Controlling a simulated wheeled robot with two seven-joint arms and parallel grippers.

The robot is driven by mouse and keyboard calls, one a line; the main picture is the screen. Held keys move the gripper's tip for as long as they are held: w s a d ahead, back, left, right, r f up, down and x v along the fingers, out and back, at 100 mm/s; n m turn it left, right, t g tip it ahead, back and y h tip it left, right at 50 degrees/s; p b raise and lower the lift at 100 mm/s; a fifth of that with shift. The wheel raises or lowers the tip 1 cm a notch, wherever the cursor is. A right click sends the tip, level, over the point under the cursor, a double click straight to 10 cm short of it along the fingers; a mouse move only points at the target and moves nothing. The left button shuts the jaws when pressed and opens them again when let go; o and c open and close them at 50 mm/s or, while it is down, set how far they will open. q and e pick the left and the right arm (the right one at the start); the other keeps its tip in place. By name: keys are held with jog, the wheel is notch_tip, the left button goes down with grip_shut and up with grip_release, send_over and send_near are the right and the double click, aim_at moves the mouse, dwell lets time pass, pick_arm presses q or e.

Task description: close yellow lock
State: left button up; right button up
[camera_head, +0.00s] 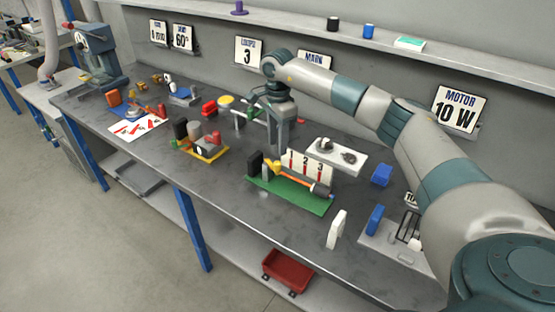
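A green board (300,200) lies on the grey workbench near the middle. On it are a small yellow-orange part (275,167), an orange bar with a dark end, a dark upright block (254,163) and a white panel numbered 1, 2, 3 (318,168). I cannot tell for sure which yellow part is the lock. My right arm reaches in from the right, and my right gripper (281,143) points down just behind the green board. It seems apart from the yellow part; its finger gap is too small to tell. My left gripper is not in view.
A yellow-based fixture (212,152) stands left of the green board. A white plate with a knob (336,157) lies behind right. A white upright piece (337,229) and blue blocks (381,174) stand to the right. A shelf runs along the back wall. Bare bench lies in front.

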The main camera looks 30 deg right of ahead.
aim_at(278, 162)
notch_tip(278, 162, down, 9)
jog(key=p, duration=0.2)
jog(key=shift+p, duration=0.3)
grip_shut()
